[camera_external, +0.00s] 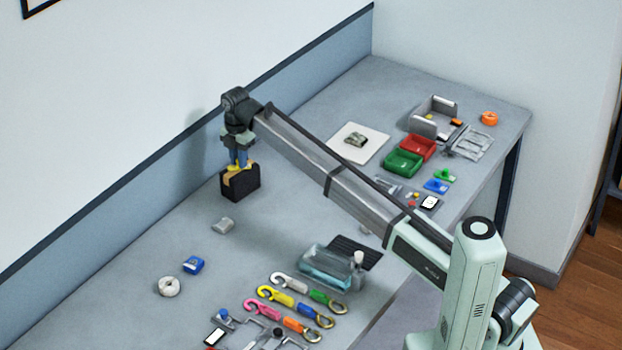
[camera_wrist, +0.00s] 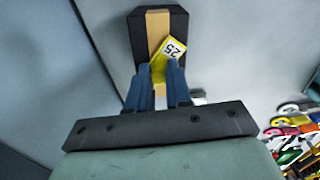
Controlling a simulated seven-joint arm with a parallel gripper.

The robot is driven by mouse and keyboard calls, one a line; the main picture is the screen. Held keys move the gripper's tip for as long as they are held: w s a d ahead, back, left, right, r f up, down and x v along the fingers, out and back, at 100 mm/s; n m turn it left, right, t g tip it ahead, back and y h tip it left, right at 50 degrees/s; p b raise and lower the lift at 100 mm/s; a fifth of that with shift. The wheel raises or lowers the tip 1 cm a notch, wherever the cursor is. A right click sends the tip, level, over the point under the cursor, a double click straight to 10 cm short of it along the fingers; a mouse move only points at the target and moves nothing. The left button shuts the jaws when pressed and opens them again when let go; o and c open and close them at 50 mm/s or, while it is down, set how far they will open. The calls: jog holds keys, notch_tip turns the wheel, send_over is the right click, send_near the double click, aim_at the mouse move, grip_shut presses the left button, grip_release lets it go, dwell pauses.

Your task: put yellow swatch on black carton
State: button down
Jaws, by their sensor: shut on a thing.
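The black carton (camera_external: 241,185) stands on the table near the wall, with a tan strip over its top. It also shows in the wrist view (camera_wrist: 178,22), with the tan strip (camera_wrist: 157,29) down its middle. My gripper (camera_external: 239,163) is directly above the carton, pointing down. The fingers hide the near part of the swatch.
A grey block (camera_external: 223,225) lies just in front of the carton. A white roll (camera_external: 169,286) and a blue item (camera_external: 194,265) lie nearer. Coloured straps (camera_external: 290,305), a clear bin (camera_external: 327,267), and red (camera_external: 418,147) and green (camera_external: 404,163) trays are farther right.

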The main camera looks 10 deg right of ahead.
jog(key=shift+f, duration=0.15)
jog(key=c, duration=1)
grip_release()
jog(key=shift+c, duration=0.2)
notch_tip(320, 180, up, 12)
jog(key=shift+r, duration=0.2)
